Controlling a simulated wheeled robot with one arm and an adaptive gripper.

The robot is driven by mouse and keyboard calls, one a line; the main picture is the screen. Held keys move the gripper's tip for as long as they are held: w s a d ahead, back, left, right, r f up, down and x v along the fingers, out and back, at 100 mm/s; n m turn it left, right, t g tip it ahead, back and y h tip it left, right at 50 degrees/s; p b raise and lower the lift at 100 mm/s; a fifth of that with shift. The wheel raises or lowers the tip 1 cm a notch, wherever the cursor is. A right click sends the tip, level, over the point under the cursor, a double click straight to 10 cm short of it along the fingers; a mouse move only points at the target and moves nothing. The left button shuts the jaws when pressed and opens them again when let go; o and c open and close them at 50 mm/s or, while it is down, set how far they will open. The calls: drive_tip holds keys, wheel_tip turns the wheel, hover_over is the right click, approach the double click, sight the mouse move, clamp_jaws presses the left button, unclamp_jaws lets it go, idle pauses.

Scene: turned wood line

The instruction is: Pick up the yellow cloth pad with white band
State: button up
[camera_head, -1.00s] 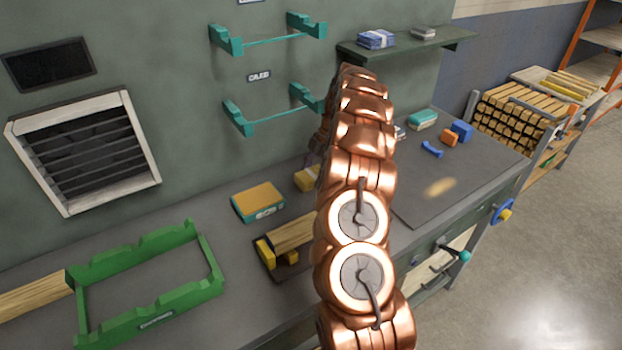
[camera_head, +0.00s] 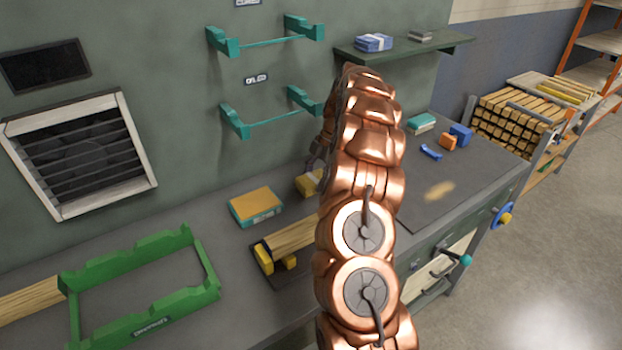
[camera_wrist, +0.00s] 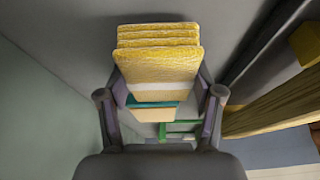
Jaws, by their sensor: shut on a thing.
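The yellow cloth pad with white band (camera_wrist: 158,66) is a folded, layered stack between my gripper's fingers in the wrist view. Its white band (camera_wrist: 160,92) shows across its near side. My gripper (camera_wrist: 160,118) is shut on the pad, one finger against each side. In the head view the pad (camera_head: 308,184) shows as a small yellow block near the wall, partly hidden by my gripper (camera_head: 317,170) and arm. I cannot tell whether it touches the bench.
An orange-topped teal box (camera_head: 256,204) lies left of the pad. A wooden piece on yellow supports (camera_head: 290,240) stands in front. A green frame (camera_head: 140,290) is further left. Teal wall brackets (camera_head: 268,112) hang above. Small blue and orange blocks (camera_head: 449,141) lie to the right.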

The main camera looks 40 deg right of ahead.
drive_tip(key=shift+s+a+b, duration=0.15)
drive_tip(key=shift+s+b, duration=0.35)
drive_tip(key=shift+s, duration=1)
drive_tip(key=shift+s+a+b, duration=0.1)
drive_tip(key=shift+s+b, duration=0.4)
drive_tip(key=shift+s, duration=1)
wheel_tip(320, 180, up, 14)
drive_tip(key=b, duration=0.2)
drive_tip(key=shift+f, duration=0.1)
drive_tip(key=o, duration=0.5)
drive_tip(key=c, duration=0.4)
